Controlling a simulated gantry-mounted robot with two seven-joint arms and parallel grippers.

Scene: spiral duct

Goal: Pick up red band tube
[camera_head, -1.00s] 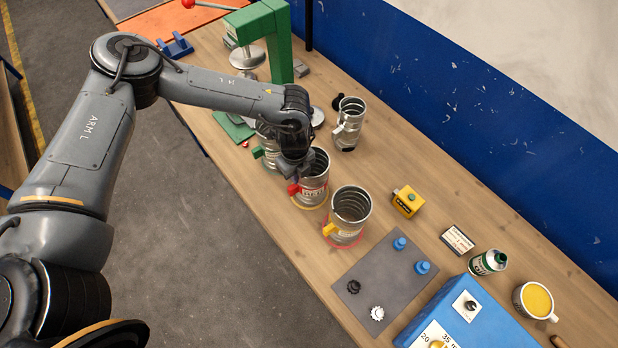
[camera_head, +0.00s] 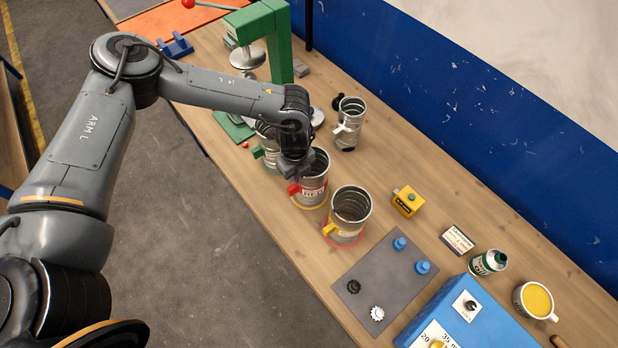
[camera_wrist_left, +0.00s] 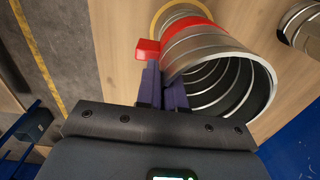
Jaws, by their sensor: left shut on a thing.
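The red band tube (camera_head: 317,178) is a ribbed metal tube with a red band and a red tab. It stands upright at a yellow ring on the table, with its lower part partly hidden by the angle. It also shows in the left wrist view (camera_wrist_left: 205,50), open end toward the camera. My left gripper (camera_head: 293,178) is at its near left rim beside the red tab. In the left wrist view its purple fingers (camera_wrist_left: 163,90) are shut on the tube's wall. My right gripper is not in view.
A yellow-tab tube (camera_head: 352,204) stands close on the right, a green-tab tube (camera_head: 270,158) close behind left. A white-tab tube (camera_head: 350,115) stands farther back. A green press (camera_head: 278,45) is at the back. A grey mat (camera_head: 385,285) and blue box (camera_head: 450,320) lie at right.

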